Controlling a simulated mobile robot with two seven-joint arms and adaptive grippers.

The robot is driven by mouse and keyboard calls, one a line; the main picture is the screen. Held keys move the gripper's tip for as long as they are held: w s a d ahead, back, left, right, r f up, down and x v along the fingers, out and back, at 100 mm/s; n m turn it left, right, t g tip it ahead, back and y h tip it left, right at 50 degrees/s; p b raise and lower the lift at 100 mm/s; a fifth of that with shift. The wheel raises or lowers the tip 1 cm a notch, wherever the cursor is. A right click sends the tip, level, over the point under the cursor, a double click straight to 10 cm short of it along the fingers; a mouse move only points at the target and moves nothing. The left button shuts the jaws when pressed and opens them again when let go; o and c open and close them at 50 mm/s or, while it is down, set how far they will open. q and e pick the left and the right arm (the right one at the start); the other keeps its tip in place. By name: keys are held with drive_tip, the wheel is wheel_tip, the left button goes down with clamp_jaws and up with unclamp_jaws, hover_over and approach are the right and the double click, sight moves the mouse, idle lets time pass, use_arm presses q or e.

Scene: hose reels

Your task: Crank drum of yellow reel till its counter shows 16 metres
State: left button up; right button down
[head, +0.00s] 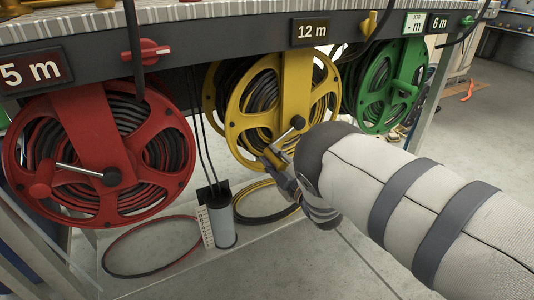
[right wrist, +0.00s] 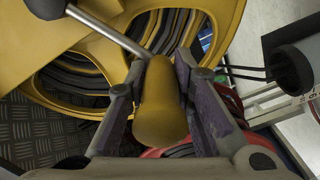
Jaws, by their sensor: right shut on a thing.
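The yellow reel (head: 236,123) hangs under the bench in the middle of the head view. Its dark counter (head: 311,31) above reads 12 m. A metal crank arm runs from the black hub (head: 298,122) down and left to a yellow handle. In the right wrist view, this handle (right wrist: 160,105) stands between my two finger pads, and the crank arm (right wrist: 105,28) meets its far end. My right gripper (head: 275,165) is shut on the handle at the lower part of the drum. My left gripper is not in view.
A red reel (head: 75,115) with a 5 m counter (head: 32,72) hangs at left. A green reel (head: 385,92) with a 6 m counter (head: 439,23) hangs at right. A grey cylinder (head: 221,222) and hose loops lie below. The bench edge (head: 200,12) is overhead.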

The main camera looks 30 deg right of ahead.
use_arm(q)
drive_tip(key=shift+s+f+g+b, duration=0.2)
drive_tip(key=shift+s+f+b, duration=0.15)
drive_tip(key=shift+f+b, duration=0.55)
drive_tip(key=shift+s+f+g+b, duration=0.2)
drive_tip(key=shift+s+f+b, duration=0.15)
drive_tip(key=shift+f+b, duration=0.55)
use_arm(e)
drive_tip(key=d+f+n, duration=0.5)
drive_tip(key=d+n, duration=0.1)
drive_tip(key=n, duration=0.2)
drive_tip(key=shift+d+f, duration=0.25)
drive_tip(key=shift+f, duration=0.1)
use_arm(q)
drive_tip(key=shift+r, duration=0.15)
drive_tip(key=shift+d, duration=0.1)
use_arm(e)
drive_tip(key=c, duration=1.4)
unclamp_jaws()
drive_tip(key=shift+o, duration=0.2)
drive_tip(key=shift+r, duration=0.1)
drive_tip(key=s, duration=1.2)
drive_tip(key=shift+d, duration=0.2)
